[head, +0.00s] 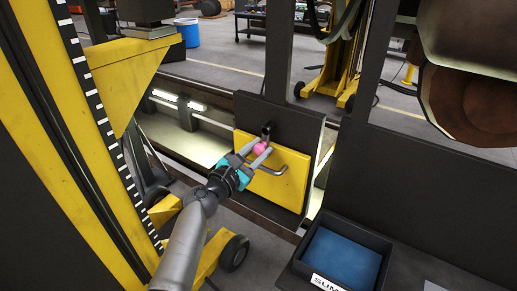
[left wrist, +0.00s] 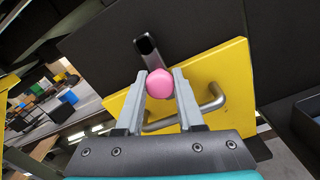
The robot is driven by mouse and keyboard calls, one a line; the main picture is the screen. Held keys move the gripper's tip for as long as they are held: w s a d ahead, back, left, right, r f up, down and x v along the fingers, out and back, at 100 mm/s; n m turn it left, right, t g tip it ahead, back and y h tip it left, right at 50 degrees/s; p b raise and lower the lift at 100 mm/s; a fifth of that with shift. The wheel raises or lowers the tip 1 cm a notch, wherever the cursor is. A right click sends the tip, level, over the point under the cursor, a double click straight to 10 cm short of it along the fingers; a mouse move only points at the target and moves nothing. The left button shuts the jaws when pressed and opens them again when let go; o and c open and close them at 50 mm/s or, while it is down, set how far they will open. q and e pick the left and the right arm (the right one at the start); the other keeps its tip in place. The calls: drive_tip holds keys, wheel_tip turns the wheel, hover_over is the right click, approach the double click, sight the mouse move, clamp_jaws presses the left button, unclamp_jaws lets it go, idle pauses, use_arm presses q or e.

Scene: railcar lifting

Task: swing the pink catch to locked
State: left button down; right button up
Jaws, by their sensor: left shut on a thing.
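The pink catch (head: 260,148) is a rounded pink knob in front of a yellow plate (head: 286,186) on a dark upright panel. In the left wrist view the pink knob (left wrist: 160,84) sits between the two grey fingers of my left gripper (left wrist: 160,98), which is shut on it. A dark metal lever (left wrist: 146,46) shows behind the knob, its hollow end toward the top. My left gripper (head: 253,157) reaches the knob from the lower left in the head view. My right gripper is in neither view.
A bent grey handle (head: 283,170) sticks out of the yellow plate just below the knob. A black tray with a blue bottom (head: 338,262) stands at lower right. A yellow column with a marked scale (head: 88,85) rises at left. A large brown cylinder (head: 470,105) hangs at upper right.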

use_arm(q)
drive_tip(key=shift+s+d+f, duration=0.1)
drive_tip(key=shift+f, duration=0.2)
drive_tip(key=c, duration=0.8)
unclamp_jaws()
drive_tip(key=shift+c, duration=0.2)
drive_tip(key=o, duration=0.3)
drive_tip(key=shift+r, duration=0.2)
drive_tip(key=shift+p+v, duration=0.35)
drive_tip(key=shift+v, duration=7.25)
